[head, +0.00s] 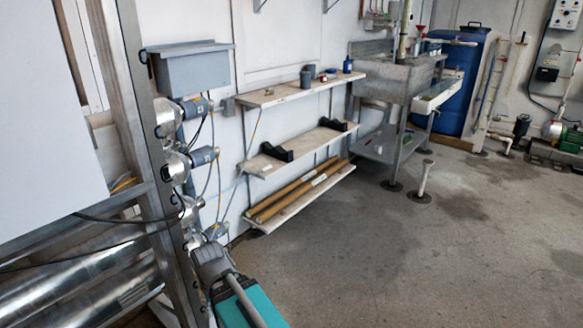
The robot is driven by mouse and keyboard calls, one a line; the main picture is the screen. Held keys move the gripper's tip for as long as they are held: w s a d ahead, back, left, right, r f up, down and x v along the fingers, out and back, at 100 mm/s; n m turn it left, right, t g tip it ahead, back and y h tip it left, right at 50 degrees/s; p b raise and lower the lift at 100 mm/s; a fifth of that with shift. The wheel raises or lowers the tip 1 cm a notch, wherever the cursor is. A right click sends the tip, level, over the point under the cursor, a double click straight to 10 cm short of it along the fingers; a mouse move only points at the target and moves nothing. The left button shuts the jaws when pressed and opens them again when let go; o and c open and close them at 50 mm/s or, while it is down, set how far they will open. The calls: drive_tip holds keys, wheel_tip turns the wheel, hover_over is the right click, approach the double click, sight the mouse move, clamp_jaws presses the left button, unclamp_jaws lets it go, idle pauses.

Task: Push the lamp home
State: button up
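A reactor frame (140,120) of steel posts stands at the left. Round metal end fittings with grey plugs and cables run down its right side: an upper one (195,107), a middle one (203,157) and a low one (216,231). I cannot make out which holds the lamp, or how far any lamp sticks out. My gripper (209,255) is at the bottom, close by the lowest fitting. Its fingers are hidden or too small to judge, so I cannot tell whether it is open or touching anything.
A grey box (193,68) is mounted above the fittings. Wall shelves (268,97) hold small pots, black cradles (277,151) and long brown tubes (300,189). A steel sink (395,75) and blue drum (458,85) stand behind. The concrete floor (420,265) at right is largely clear.

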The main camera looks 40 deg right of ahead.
wheel_tip(320, 180, up, 10)
drive_tip(key=p, duration=0.8)
